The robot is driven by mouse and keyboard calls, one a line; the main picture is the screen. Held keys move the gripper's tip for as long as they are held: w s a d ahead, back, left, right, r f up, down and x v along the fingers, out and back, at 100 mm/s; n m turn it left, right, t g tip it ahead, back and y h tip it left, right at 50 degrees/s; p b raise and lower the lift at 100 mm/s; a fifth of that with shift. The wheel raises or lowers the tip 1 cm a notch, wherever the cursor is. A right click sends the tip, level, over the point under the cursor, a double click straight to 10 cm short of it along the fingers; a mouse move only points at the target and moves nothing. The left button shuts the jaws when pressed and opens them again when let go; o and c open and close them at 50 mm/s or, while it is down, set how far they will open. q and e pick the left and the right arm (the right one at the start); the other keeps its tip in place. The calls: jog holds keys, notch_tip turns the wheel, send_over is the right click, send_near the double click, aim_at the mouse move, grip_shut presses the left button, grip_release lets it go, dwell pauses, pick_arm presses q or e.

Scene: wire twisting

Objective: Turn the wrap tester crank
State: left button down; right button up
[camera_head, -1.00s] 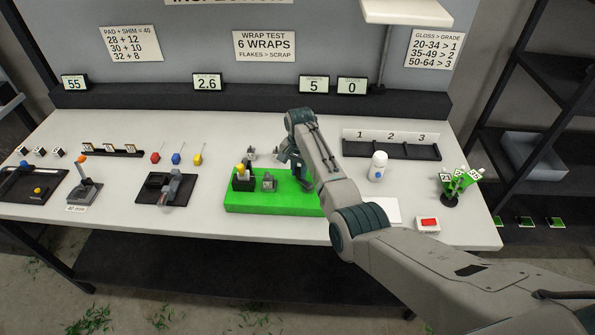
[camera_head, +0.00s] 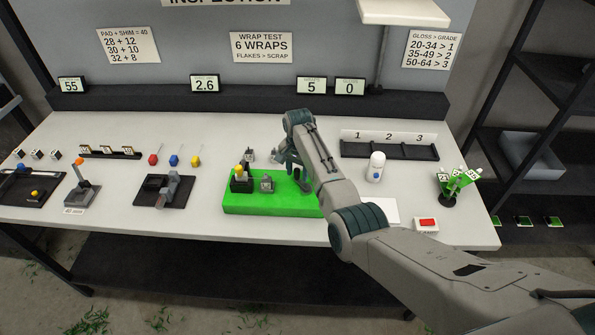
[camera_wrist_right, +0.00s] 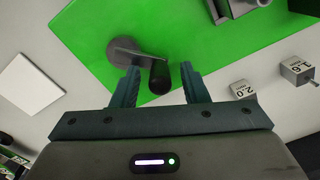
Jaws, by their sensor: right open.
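The wrap tester is a bright green base (camera_head: 262,206) on the bench, with a black block with a yellow top and small grey posts on it. In the right wrist view its crank (camera_wrist_right: 125,50) is a dark grey arm ending in a rounded dark handle (camera_wrist_right: 159,76). My right gripper (camera_wrist_right: 160,80) is open, with one finger on each side of the handle and small gaps beside it. In the head view my right gripper (camera_head: 287,160) is over the right part of the green base, and my arm hides the crank. My left gripper is not in view.
Displays above the bench read 5 (camera_head: 311,86) and 0 (camera_head: 349,88). A white bottle (camera_head: 376,167) and a red-button box (camera_head: 426,224) stand right of my arm. Small blocks marked 2.0 (camera_wrist_right: 243,90) and 1.6 (camera_wrist_right: 297,70) lie beside the green base.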

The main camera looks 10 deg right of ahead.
jog(key=shift+r, duration=0.15)
notch_tip(320, 180, up, 9)
jog(key=b, duration=0.3)
jog(key=shift+r+b, duration=0.15)
jog(key=shift+b, duration=0.2)
jog(key=shift+r, duration=0.6)
